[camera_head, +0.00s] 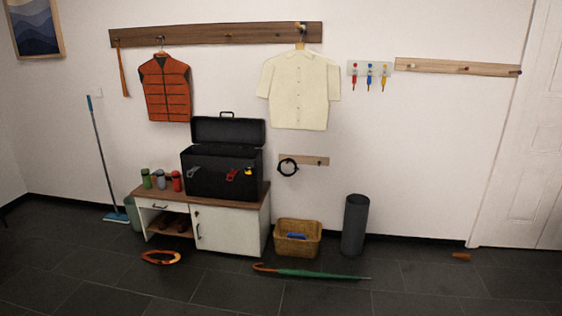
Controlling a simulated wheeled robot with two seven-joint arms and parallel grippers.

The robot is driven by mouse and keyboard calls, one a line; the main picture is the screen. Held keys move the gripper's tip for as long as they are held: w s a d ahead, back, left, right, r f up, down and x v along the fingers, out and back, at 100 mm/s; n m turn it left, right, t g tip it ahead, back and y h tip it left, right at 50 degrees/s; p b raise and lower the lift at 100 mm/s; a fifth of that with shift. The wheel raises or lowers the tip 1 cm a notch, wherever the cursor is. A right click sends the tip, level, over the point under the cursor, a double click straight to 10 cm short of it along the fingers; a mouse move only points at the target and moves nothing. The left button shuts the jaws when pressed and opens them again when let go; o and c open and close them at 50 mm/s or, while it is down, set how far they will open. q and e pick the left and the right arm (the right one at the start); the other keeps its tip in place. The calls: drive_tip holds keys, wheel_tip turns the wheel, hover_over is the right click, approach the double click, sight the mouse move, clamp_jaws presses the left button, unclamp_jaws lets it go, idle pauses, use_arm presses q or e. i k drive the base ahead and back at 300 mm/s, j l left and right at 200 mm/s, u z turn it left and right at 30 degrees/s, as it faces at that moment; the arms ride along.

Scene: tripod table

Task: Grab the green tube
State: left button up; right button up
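A small upright green cylinder (146,179) stands at the left end of the wooden-topped white cabinet, leftmost in a row of three. A grey-blue cylinder (160,179) and a red one (177,181) stand beside it on its right. A green furled umbrella (320,274) with an orange handle lies on the floor in front of the basket. Neither of my grippers is in view.
The white cabinet (222,230) also carries an open black toolbox (215,176) right of the cylinders. A wicker basket (297,240), a tall dark bin (355,225) and an orange ring-like item (160,257) are on the floor. The front right floor is mostly clear.

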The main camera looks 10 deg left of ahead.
sight(145, 173)
drive_tip(key=i+u, duration=0.35)
drive_tip(key=i, duration=0.35)
drive_tip(key=i+l+u, duration=0.1)
drive_tip(key=i+u, duration=0.3)
drive_tip(key=i, duration=0.25)
drive_tip(key=i+j+u, duration=0.1)
drive_tip(key=i+j, duration=0.25)
drive_tip(key=i, duration=0.15)
drive_tip(key=i+j+u, duration=0.1)
drive_tip(key=i+j, duration=0.2)
drive_tip(key=i, duration=0.25)
drive_tip(key=i+j, duration=0.2)
drive_tip(key=j, duration=0.15)
drive_tip(key=i+j, duration=0.15)
drive_tip(key=j, duration=0.15)
